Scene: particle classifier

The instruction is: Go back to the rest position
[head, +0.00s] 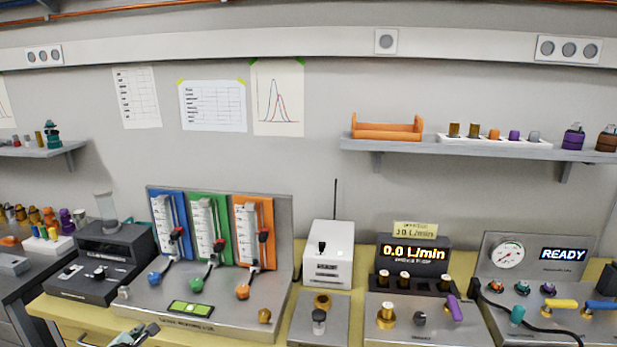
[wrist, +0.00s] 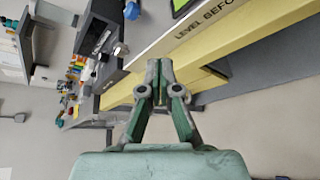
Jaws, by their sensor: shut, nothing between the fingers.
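My gripper (head: 137,334) shows at the bottom left edge of the head view, in front of the bench's front edge. In the wrist view my gripper (wrist: 160,92) is shut, its fingertips together with nothing between them. It is near the yellow bench edge (wrist: 228,82) and touches no instrument that I can see. Most of my arm is out of the head view.
The bench carries a panel with blue, green and orange flow meters (head: 209,232), a dark device (head: 112,255), a white box (head: 327,267), a display reading 0.0 L/min (head: 413,254) and a gauge panel (head: 507,254). Open floor (wrist: 262,135) lies before the bench.

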